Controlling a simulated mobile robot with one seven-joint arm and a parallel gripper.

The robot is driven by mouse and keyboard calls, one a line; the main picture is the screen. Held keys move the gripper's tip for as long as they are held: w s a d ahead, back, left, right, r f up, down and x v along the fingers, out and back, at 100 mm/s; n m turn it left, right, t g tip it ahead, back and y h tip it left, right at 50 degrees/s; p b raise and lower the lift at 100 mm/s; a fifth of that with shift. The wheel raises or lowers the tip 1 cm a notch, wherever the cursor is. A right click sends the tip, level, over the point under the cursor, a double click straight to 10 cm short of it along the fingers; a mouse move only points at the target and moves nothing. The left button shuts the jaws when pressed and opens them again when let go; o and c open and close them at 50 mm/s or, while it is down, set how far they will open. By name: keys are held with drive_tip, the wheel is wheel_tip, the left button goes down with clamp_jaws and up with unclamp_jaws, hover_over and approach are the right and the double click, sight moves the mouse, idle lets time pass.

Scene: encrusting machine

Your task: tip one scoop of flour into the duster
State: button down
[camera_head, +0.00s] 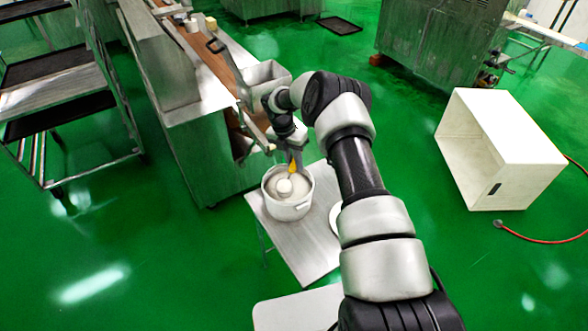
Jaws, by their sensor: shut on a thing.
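A round pale metal pot (289,211) stands on a small metal table, with whitish flour (273,190) inside. My gripper (290,158) is above the pot, pointing down. It is shut on the yellow handle of a scoop (292,169). A pale rounded shape at the handle's lower end, seemingly the scoop's bowl, is over or in the flour; I cannot tell whether it touches or how full it is. A pale open-topped box (267,76) on the machine, behind my wrist, may be the duster; its inside is mostly hidden.
The long machine (190,90) with a brown belt runs behind and left of the pot. The small table (313,256) has free room in front of the pot. A white plate edge shows beside my arm. A rack stands left and a white cabinet (505,150) right.

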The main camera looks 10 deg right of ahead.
drive_tip(key=shift+g+y, duration=0.4)
drive_tip(key=shift+g, duration=0.1)
drive_tip(key=shift+w+d+r+b, duration=0.15)
drive_tip(key=shift+w+r+b, duration=0.1)
drive_tip(key=shift+r, duration=0.85)
drive_tip(key=shift+w+d+r+b, duration=0.15)
drive_tip(key=shift+r+b, duration=0.05)
drive_tip(key=shift+r, duration=0.9)
drive_tip(key=shift+w+d+r+b, duration=0.15)
drive_tip(key=shift+w+r+b, duration=0.1)
drive_tip(key=shift+r, duration=0.85)
